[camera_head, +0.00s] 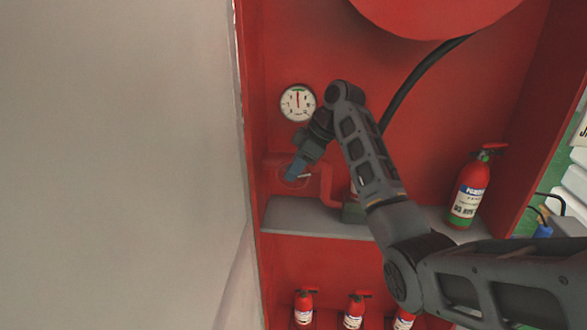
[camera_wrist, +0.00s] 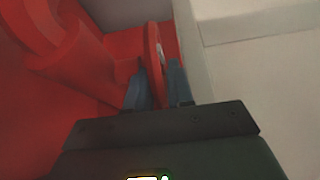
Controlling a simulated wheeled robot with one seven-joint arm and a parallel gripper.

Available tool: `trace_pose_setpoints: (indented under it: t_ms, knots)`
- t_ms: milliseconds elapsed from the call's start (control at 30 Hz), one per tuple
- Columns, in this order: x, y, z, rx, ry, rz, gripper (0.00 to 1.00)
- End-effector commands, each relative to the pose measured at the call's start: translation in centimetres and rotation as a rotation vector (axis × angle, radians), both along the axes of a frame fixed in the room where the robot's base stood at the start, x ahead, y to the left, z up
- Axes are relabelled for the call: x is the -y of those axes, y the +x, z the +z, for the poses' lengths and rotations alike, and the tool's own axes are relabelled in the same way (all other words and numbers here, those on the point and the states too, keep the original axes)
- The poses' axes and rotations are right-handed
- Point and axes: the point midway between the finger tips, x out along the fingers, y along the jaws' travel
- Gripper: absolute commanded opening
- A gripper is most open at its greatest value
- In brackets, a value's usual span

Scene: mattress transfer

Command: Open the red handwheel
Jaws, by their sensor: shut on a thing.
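The red handwheel (camera_wrist: 154,50) shows edge-on in the wrist view, between the blue fingers of my gripper (camera_wrist: 158,85). The fingers are shut on its rim, one on each side. In the head view my gripper (camera_head: 293,173) reaches down into the left part of the red cabinet, at the handwheel, which it mostly hides there. A red pipe (camera_head: 328,188) runs right from the handwheel and bends down.
A gauge (camera_head: 298,102) is on the cabinet back above my gripper. A fire extinguisher (camera_head: 468,189) stands on the grey shelf (camera_head: 305,219) at right; several smaller ones stand below. A pale wall (camera_head: 120,160) borders the cabinet's left side. A black hose (camera_head: 418,76) hangs behind my arm.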

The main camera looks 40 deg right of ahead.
Motion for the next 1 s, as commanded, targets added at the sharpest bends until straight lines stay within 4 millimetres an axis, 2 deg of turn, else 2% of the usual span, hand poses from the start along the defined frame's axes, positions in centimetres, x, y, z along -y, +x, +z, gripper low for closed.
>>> trace_pose_setpoints:
  t_ms: [600,1000]
  knots:
    - [0.8,-0.9,-1.1,0.426,0.331,-0.002,0.0]
    - [1.0,-1.2,-1.1,0.586,0.453,-0.001,0.0]
